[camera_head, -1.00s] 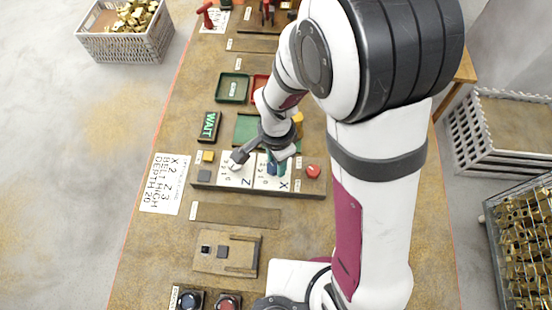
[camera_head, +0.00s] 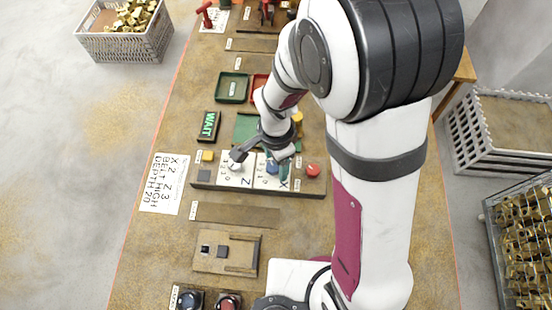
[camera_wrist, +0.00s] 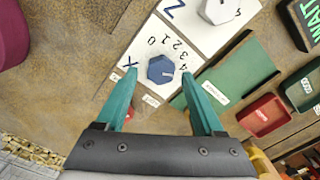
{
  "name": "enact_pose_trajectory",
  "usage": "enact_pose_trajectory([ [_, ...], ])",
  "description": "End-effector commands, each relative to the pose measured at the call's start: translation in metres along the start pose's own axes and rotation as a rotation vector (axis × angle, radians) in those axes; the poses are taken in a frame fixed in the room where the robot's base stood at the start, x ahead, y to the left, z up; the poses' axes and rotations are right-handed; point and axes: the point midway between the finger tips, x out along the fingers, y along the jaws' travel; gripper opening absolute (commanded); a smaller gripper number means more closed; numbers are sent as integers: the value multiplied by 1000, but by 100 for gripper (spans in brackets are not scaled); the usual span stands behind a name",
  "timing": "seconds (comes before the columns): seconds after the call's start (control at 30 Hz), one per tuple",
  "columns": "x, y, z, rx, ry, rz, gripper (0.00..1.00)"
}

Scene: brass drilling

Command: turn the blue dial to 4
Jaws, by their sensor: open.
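The blue dial (camera_wrist: 160,69) is a faceted knob on the white X panel, with the digits 0 to 4 printed in an arc beside it. A small light mark shows on its top, towards the 4 side of the picture; the exact reading is too small to tell. In the head view the dial (camera_head: 272,168) shows beside my teal fingers. My gripper (camera_wrist: 158,76) is open, one finger on each side of the dial in the wrist view, with gaps to both. I cannot tell its height above the dial.
The Z panel's pale knob (camera_wrist: 218,10) is close beside the X panel. A red knob (camera_head: 313,170) sits at the panel's right end. A green WAIT display (camera_head: 209,126) and green tray (camera_head: 232,88) lie beyond. A note reads X 2, Z 3 (camera_head: 163,183).

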Motion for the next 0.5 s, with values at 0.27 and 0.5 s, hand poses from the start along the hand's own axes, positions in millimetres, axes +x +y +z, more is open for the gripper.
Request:
enact_pose_trajectory([
  [0.27, -28, -2, 0, 0, 2, -7, 70],
  [0.5, -106, -2, 0, 0, 2, -9, 70],
])
